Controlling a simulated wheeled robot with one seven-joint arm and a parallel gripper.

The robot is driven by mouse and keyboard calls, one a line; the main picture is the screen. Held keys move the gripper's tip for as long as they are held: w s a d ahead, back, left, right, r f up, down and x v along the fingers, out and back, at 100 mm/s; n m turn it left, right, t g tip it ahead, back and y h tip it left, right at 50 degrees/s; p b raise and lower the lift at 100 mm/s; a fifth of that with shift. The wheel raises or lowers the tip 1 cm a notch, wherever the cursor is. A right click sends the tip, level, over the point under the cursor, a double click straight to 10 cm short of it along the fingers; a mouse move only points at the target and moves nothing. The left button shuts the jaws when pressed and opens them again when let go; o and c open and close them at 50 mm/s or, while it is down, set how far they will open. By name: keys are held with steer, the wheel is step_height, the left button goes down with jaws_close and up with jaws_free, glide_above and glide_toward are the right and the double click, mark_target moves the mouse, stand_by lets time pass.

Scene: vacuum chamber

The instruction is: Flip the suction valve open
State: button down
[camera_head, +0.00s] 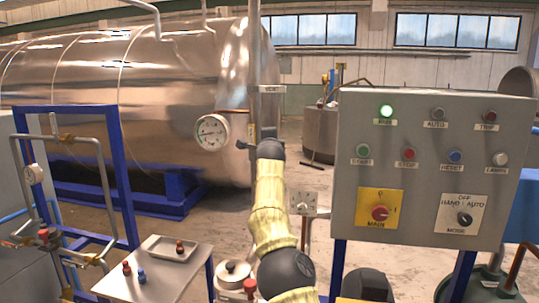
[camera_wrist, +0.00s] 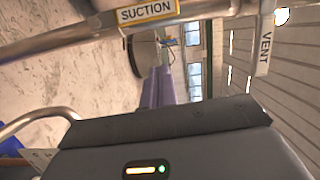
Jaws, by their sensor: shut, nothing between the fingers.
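A yellow-edged SUCTION label (camera_wrist: 146,11) hangs on a metal pipe (camera_wrist: 75,43) at the top of the wrist view. In the head view a small yellow tag (camera_head: 252,134) shows on the upright pipe (camera_head: 254,60), beside the pressure gauge (camera_head: 212,132). I cannot make out the suction valve's lever or its position. My gripper (camera_head: 269,133) is at the upper end of my yellow-sleeved arm, close to that pipe; whether it touches cannot be told. Its dark body (camera_wrist: 170,135) fills the bottom of the wrist view. It is shut and empty, with fingertips not clearly visible.
A VENT label (camera_wrist: 265,45) hangs on another pipe near the SUCTION one. The large steel tank (camera_head: 130,90) stands behind. A grey control panel (camera_head: 460,140) is close on the right. A small table (camera_head: 165,275) with a tray stands at lower left.

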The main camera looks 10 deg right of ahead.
steer(key=s+b, duration=0.4)
steer(key=shift+s+a, duration=0.1)
steer(key=shift+a, duration=0.05)
stand_by(0.4)
